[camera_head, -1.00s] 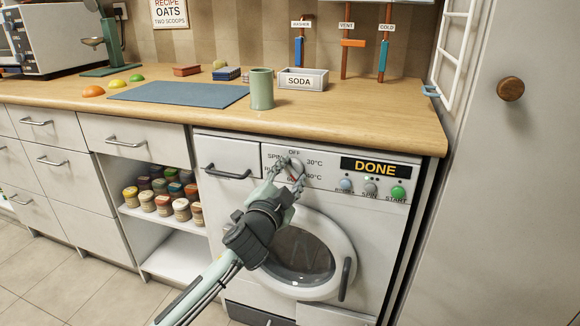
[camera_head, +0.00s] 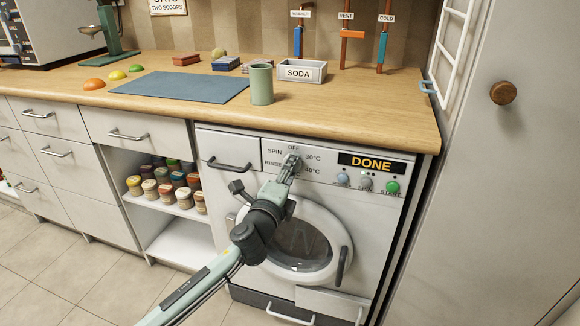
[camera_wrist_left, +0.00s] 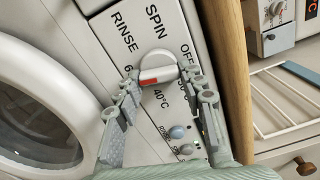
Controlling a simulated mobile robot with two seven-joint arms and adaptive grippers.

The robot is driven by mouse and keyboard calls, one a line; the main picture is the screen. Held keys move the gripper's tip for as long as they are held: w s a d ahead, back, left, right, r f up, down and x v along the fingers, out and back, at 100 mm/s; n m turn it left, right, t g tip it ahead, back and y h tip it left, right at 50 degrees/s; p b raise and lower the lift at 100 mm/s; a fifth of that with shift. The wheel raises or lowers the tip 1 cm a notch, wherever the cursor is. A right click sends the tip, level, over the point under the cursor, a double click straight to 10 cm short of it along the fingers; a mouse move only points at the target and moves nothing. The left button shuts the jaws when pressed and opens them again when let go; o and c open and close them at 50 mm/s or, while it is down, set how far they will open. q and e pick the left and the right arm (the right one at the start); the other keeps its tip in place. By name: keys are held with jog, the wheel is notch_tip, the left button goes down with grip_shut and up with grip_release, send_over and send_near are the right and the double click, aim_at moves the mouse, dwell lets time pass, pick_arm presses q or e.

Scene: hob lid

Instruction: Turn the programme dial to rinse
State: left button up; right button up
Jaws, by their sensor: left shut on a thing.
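The programme dial (camera_wrist_left: 157,62) is a round white knob with a raised bar and a red mark, seen in the left wrist view. The red mark is on the side of the "60" label. "RINSE" and "SPIN" are printed beyond the dial, "OFF" to its right, "40°C" below. My left gripper (camera_wrist_left: 163,80) has one finger on each side of the dial and is shut on it; it also shows in the head view (camera_head: 291,165), hiding most of the dial. The washing machine (camera_head: 222,187) display reads "DONE". My right gripper is not in view.
Small round buttons (camera_wrist_left: 178,132) sit beside the dial, close to my fingers. The round door (camera_head: 342,232) is below. The wooden worktop (camera_head: 380,115) overhangs above, holding a green mug (camera_head: 261,85) and soda box (camera_head: 302,72). A tall white cabinet (camera_head: 490,190) stands right.

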pick_arm(q)
jog(key=m, duration=0.9)
jog(key=shift+f, duration=0.1)
jog(key=shift+m, duration=0.3)
dwell(0.4)
jog(key=o, duration=1.2)
jog(key=shift+c, duration=0.2)
jog(key=shift+s+a, duration=0.1)
jog(key=v, duration=1.1)
jog(key=shift+s, duration=0.35)
jog(key=shift+a, duration=0.15)
